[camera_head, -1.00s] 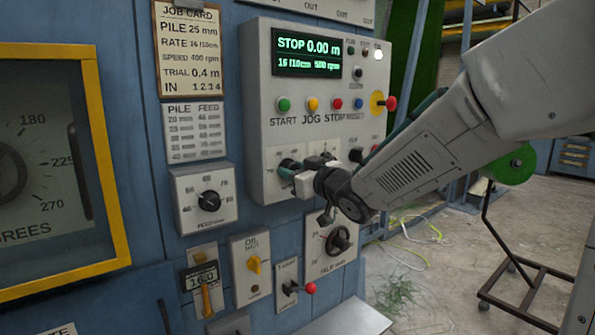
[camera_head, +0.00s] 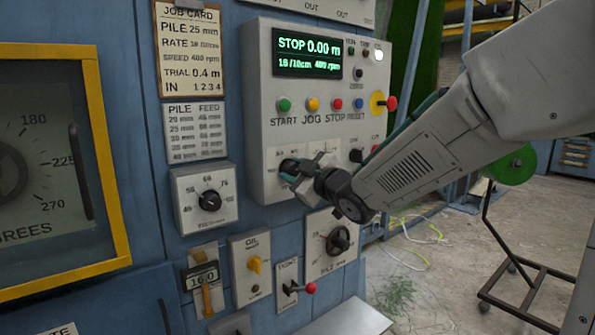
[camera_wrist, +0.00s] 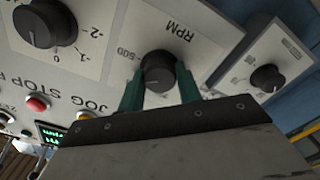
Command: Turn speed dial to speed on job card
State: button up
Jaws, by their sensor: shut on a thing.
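The job card (camera_head: 190,50) at upper left in the head view lists speed 400 rpm. The display (camera_head: 307,53) shows STOP 0.00 m, with a blurred second line that seems to read 16 /10cm and 400 rpm. The speed dial (camera_wrist: 158,72) is a dark round knob on a plate marked RPM in the wrist view. My gripper (camera_wrist: 160,84) has its two green fingers shut on either side of this dial. In the head view my gripper (camera_head: 290,172) is at the lower left of the control panel, and the wrist hides most of the dial.
Beside the gripped dial are another dark knob (camera_wrist: 45,22) and a smaller dial on its own plate (camera_wrist: 267,78). Start, jog, stop and reset buttons (camera_head: 335,104) lie above my gripper.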

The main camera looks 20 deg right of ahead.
jog(key=n, duration=0.5)
jog(key=shift+n, duration=0.3)
jog(key=shift+r, duration=0.1)
dwell(0.3)
jog(key=o, duration=1)
jog(key=shift+w, duration=0.1)
jog(key=v, duration=0.8)
